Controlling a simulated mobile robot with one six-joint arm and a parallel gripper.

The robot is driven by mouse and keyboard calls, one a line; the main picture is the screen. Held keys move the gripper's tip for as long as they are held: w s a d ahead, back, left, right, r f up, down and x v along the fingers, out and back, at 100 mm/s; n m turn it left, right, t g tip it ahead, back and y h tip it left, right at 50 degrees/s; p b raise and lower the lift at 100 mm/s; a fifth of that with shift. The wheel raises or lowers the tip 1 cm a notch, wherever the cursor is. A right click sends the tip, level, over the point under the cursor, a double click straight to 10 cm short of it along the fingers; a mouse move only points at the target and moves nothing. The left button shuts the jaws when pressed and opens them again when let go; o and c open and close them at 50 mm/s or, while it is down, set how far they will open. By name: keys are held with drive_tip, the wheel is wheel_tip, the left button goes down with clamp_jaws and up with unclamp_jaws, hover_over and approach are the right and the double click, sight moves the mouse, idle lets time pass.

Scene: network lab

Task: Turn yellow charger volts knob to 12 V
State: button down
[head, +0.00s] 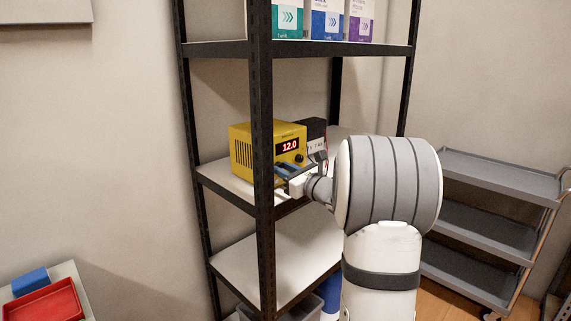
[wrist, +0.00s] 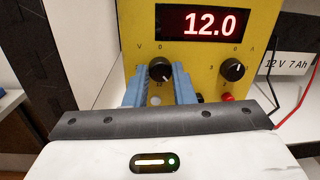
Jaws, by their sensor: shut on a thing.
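The yellow charger (head: 241,148) sits on the middle shelf in the head view, and its front fills the upper part of the wrist view (wrist: 143,80). Its red display (wrist: 200,23) reads 12.0. The volts knob (wrist: 160,69), black with a white mark, is at the left of the front under a "V" label. A second black knob (wrist: 232,69) is to its right, untouched. My gripper (wrist: 160,75) is at the volts knob, its blue fingers on either side, shut on it. In the head view my gripper (head: 290,165) reaches the charger's front from the right.
A dark battery (head: 314,132) labelled "12 V 7 Ah" stands right of the charger, with red and black leads. A black shelf post (head: 262,150) stands close to the left of my gripper. A grey cart (head: 490,185) is at right.

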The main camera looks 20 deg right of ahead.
drive_tip(key=m+p, duration=0.4)
drive_tip(key=m, duration=0.1)
drive_tip(key=shift+r+p, duration=0.2)
drive_tip(key=shift+p, duration=0.15)
drive_tip(key=shift+f+m+p, duration=0.1)
drive_tip(key=shift+m+p, duration=0.95)
drive_tip(key=shift+m, duration=0.35)
drive_tip(key=shift+f, duration=0.1)
drive_tip(key=c, duration=1.2)
unclamp_jaws()
drive_tip(key=v, duration=0.7)
drive_tip(key=shift+s+r, duration=0.25)
drive_tip(key=shift+s, duration=0.15)
